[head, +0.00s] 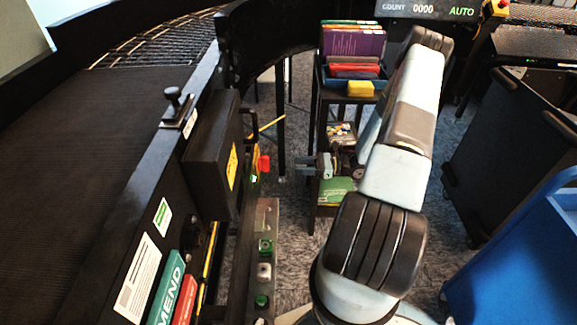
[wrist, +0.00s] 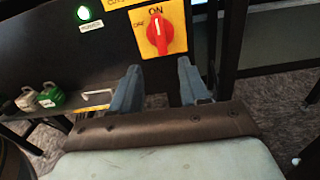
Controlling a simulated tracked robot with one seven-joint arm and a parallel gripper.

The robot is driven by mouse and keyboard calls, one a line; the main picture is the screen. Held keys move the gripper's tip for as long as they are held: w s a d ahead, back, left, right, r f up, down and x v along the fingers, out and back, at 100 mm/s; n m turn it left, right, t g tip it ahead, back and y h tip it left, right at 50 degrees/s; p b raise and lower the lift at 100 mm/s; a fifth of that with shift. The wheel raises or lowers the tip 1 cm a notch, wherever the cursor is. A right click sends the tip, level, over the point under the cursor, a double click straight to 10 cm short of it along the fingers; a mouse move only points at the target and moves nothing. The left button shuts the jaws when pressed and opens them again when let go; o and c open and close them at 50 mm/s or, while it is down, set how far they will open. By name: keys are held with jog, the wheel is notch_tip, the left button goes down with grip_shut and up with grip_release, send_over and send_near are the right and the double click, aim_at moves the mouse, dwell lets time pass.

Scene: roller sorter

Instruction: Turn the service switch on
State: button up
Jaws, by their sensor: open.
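The service switch is a red rotary knob (wrist: 160,33) on a yellow plate (wrist: 145,45) in the wrist view, with ON printed above it and OFF at its left. A white mark on the knob stands close to upright, near the word ON; its exact angle is hard to tell. In the head view the red knob (head: 264,163) sticks out from the side of the black machine. My gripper (wrist: 158,78) is open and empty, its two blue-grey fingers apart and below the knob in the wrist picture. In the head view my gripper (head: 304,166) is just right of the knob, apart from it.
A lit green power lamp (wrist: 82,13) is left of the switch. A post with green and white buttons (head: 264,270) stands nearer along the machine. A black shelf (head: 318,105) with books and boxes is behind my arm. A blue bin (head: 520,250) is at right.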

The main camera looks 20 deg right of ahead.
jog(key=shift+v, duration=1.1)
jog(key=s+a+r+n+g+h, duration=0.25)
jog(key=r+n, duration=0.25)
jog(key=r, duration=0.4)
jog(key=s+a+r+n+g+h, duration=0.1)
jog(key=a+r+n+g+h, duration=0.25)
jog(key=r, duration=0.65)
jog(key=s+a+r+n+g+h, duration=0.25)
jog(key=r+n, duration=0.25)
jog(key=r, duration=0.4)
jog(key=s+a+r+n+t+h, duration=0.2)
jog(key=s+r+n+t+h, duration=0.1)
jog(key=s+r, duration=0.6)
jog(key=s+a+r+n+t+h, duration=0.2)
jog(key=s+r+n+t+h, duration=0.2)
jog(key=s+r, duration=0.5)
jog(key=shift+r+n+h, duration=0.55)
jog(key=shift+r+n, duration=0.35)
jog(key=shift+n, duration=0.15)
